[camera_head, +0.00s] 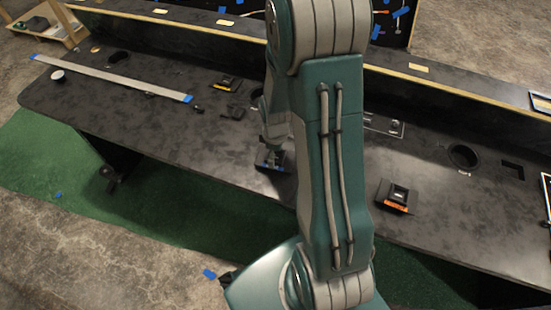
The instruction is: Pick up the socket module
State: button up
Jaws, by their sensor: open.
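A black module with an orange front edge and a square opening on top (397,196) lies on the dark table, right of my arm. A similar, smaller black module with orange trim (227,84) lies left of my arm, towards the back. I cannot tell for sure which of them is the socket module. My gripper (270,161) is small and partly hidden behind my arm. It is open, low over the table near its front edge, apart from both modules. A blue patch shows at its tips; I cannot tell what it is.
A long pale strip with blue ends (115,77) and a white round cup or roll (58,75) lie on the left of the dark table (180,125). A round hole (463,156) and a square cutout (513,169) are at right. A raised ledge (450,85) runs along the back.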

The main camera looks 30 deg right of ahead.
jog(key=c, duration=1.1)
jog(key=shift+r, duration=0.1)
jog(key=shift+c, duration=0.2)
